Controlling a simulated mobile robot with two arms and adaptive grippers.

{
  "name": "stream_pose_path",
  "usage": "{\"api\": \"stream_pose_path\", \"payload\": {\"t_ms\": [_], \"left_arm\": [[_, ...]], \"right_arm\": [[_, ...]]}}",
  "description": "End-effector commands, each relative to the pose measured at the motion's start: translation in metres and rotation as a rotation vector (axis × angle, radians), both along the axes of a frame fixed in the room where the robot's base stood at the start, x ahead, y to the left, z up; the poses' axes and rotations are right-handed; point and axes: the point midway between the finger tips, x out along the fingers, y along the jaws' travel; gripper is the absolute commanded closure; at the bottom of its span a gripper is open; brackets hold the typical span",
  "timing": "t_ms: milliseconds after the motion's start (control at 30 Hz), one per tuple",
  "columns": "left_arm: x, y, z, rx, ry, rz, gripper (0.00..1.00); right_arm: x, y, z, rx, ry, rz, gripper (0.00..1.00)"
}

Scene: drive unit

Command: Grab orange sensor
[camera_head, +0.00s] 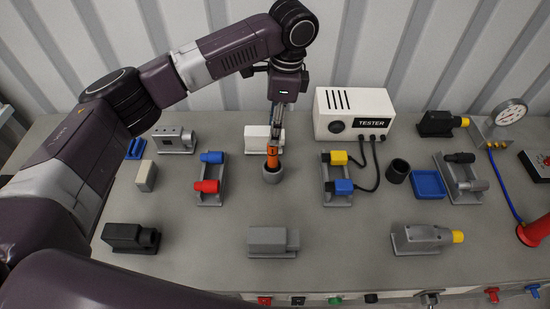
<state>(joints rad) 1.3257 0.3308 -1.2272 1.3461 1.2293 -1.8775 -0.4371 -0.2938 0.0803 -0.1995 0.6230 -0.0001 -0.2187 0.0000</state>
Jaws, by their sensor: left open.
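The orange sensor (272,155) stands upright in a grey round holder (272,174) near the middle of the bench. My left gripper (274,135) points down right at the top of the sensor, with its fingers around or just behind it. The fingers are narrow and dark here, and contact with the sensor cannot be made out. My right gripper is not in view.
The white tester box (353,113) with cables stands right of the gripper. A white block (258,139) is close behind the sensor. Trays with blue and red plugs (211,186) and yellow and blue plugs (338,183) flank the holder.

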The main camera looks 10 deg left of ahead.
Motion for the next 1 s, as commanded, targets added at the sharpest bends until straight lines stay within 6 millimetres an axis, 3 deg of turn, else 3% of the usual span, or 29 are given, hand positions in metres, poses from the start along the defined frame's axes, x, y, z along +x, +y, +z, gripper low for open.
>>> {"api": "stream_pose_path", "payload": {"t_ms": [33, 400, 767, 1000], "left_arm": [[0.000, 0.000, -0.014, 0.000, 0.000, 0.000, 0.60], [0.000, 0.000, -0.052, -0.001, 0.000, 0.000, 0.60], [-0.002, 0.006, -0.084, 0.001, 0.003, 0.000, 0.60], [-0.002, 0.012, -0.118, 0.002, 0.001, 0.000, 0.60]], "right_arm": [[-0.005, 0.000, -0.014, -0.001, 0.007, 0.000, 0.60], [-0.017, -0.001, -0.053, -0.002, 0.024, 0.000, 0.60], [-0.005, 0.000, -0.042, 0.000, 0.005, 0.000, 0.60], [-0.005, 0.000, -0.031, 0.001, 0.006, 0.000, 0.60]]}}
